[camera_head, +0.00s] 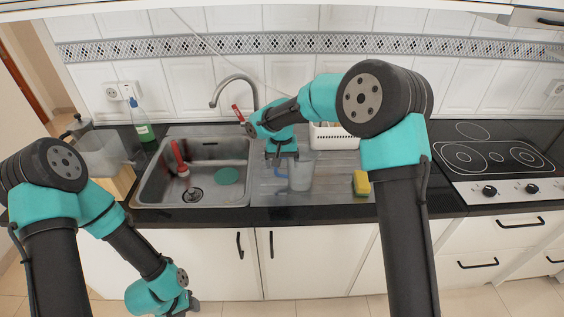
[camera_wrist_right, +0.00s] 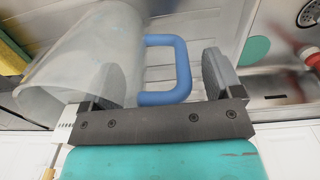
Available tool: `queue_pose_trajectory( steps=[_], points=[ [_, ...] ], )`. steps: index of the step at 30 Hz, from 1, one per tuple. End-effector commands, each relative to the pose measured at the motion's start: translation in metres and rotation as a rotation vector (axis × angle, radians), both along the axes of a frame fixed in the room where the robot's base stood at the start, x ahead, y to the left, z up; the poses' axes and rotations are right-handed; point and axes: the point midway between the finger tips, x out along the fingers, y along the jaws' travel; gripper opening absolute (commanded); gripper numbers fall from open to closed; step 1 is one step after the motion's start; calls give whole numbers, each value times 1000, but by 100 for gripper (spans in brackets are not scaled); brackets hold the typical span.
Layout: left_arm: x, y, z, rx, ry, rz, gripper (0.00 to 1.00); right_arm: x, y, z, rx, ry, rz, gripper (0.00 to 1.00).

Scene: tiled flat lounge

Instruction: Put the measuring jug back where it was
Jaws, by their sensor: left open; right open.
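The measuring jug (camera_head: 300,174), translucent with a blue handle, stands upright on the metal drainboard (camera_head: 328,187) right of the sink. My right gripper (camera_head: 281,159) is at its handle side, pointing down. In the right wrist view the jug (camera_wrist_right: 75,68) fills the left part, and its blue handle (camera_wrist_right: 184,70) lies between the open fingers of my right gripper (camera_wrist_right: 165,78). One finger overlaps the jug's wall in the picture; I cannot tell whether they touch. My left gripper (camera_head: 192,304) hangs low in front of the cabinets, well away from the jug, and holds nothing visible.
The sink (camera_head: 160,196) holds a red-handled plunger (camera_head: 180,158) and a green disc (camera_head: 227,175). A yellow sponge (camera_head: 361,184) lies right of the jug. A white rack (camera_head: 335,137) stands behind. A green bottle (camera_head: 141,125) and clear container (camera_head: 100,152) are at left, a hob (camera_head: 490,157) at right.

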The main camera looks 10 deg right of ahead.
Motion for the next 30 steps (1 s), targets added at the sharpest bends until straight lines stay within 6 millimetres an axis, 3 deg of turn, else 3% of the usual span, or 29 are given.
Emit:
queue_pose_trajectory(
  steps=[8,24,30],
  points=[
    [0,0,0,0,0,0,45,0,0,14,0,-3,0,85],
    [0,0,0,0,0,0,45,0,3,105,1,-2,0,85],
    [0,0,0,0,0,0,45,0,3,122,0,-1,0,85]
  ],
)
